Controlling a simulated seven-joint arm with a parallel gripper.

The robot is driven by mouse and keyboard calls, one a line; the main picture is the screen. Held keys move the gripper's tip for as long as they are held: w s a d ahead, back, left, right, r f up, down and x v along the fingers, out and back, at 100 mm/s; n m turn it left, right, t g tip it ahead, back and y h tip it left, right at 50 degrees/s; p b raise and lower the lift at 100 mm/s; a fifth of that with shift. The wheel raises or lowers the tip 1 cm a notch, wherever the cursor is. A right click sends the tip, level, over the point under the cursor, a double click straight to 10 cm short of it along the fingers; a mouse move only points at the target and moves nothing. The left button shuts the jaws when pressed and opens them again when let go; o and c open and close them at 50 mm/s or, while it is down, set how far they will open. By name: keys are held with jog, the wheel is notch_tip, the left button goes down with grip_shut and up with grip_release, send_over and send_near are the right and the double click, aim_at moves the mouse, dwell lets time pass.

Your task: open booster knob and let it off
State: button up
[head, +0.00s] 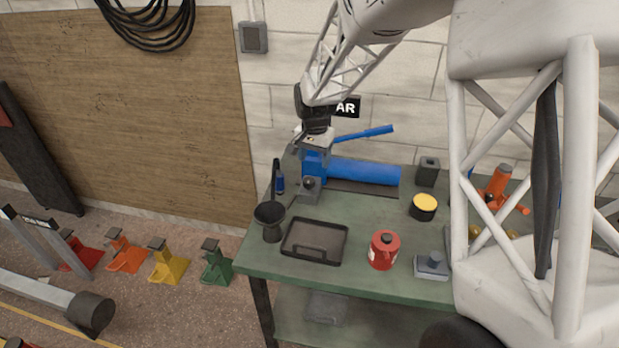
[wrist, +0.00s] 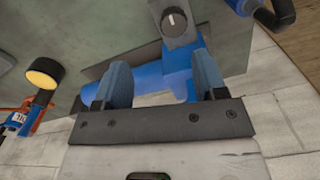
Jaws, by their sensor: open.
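The booster is a blue cylinder (head: 365,173) lying along the back of the green bench, with a blue lever (head: 365,133) above it. At its left end is a grey block with a small round knob (head: 309,184). In the wrist view the knob (wrist: 174,20) is dark with a light pointer mark, on a grey plate at the top. My gripper (head: 314,151) is above the booster's left end. In the wrist view its two blue fingertips (wrist: 162,72) are apart with nothing held between them, and the knob lies beyond them, not touched.
A black funnel (head: 271,213), a black tray (head: 314,258), a red can (head: 383,251) and a yellow-topped tin (head: 423,206) stand on the bench (head: 361,282). A dark grey block (head: 428,172) is right of the cylinder. The block wall is close behind.

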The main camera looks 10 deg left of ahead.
aim_at(308, 180)
jog(key=shift+w+a+f, duration=0.2)
jog(key=shift+a+f, duration=0.2)
jog(key=shift+a, duration=0.1)
jog(key=shift+w+a+f, duration=0.2)
jog(key=shift+a+f, duration=0.2)
jog(key=shift+a, duration=0.05)
jog(key=shift+f, duration=3.9)
jog(key=shift+c, duration=0.3)
jog(key=c, duration=0.9)
jog(key=shift+o, duration=0.2)
